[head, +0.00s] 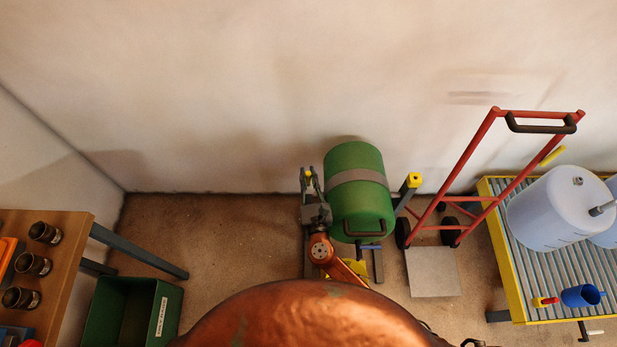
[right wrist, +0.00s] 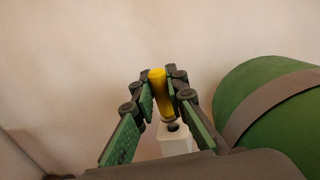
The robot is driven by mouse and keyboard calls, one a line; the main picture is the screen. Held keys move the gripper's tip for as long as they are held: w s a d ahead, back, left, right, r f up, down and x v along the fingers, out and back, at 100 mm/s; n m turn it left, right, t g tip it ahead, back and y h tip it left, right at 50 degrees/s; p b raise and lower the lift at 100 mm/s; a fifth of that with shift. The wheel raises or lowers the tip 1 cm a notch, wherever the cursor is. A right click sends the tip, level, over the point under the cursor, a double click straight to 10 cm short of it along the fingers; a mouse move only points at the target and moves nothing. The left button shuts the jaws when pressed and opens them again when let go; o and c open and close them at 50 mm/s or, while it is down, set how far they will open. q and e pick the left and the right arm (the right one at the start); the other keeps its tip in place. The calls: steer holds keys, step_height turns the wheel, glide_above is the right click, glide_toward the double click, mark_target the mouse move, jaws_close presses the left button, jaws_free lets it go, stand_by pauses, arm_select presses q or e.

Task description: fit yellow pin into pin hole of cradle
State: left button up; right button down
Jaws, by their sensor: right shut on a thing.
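The yellow pin (right wrist: 160,92) is held between the two green-padded fingers of my right gripper (right wrist: 161,97) in the right wrist view. Its lower end is close to the dark hole in the top of a pale cradle post (right wrist: 175,145); I cannot tell whether it touches or enters. In the head view my right gripper (head: 309,180) is at the left of the green drum (head: 352,215), which lies in the cradle. The cradle's right post (head: 408,188) has a yellow top. My left gripper is not in view.
A red hand truck (head: 470,175) stands right of the cradle. A yellow-framed roller conveyor (head: 502,260) with white drums is farther right. A wooden table (head: 62,262) and a green bin (head: 168,312) are at the left. The wall is close behind the drum.

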steer(key=shift+s+r+p, duration=0.15)
steer(key=shift+r+p, duration=0.15)
steer(key=shift+r, duration=0.35)
steer(key=shift+s+r+p, duration=0.15)
steer(key=shift+r+p, duration=0.15)
steer(key=shift+r, duration=0.3)
arm_select(q)
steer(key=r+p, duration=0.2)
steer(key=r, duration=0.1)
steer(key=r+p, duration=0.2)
steer(key=p, duration=0.1)
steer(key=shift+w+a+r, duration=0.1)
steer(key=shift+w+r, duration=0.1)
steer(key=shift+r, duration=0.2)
arm_select(e)
steer(key=s+r, duration=0.8)
steer(key=s, duration=0.5)
steer(key=shift+s+r, duration=0.25)
steer(key=shift+r, duration=0.15)
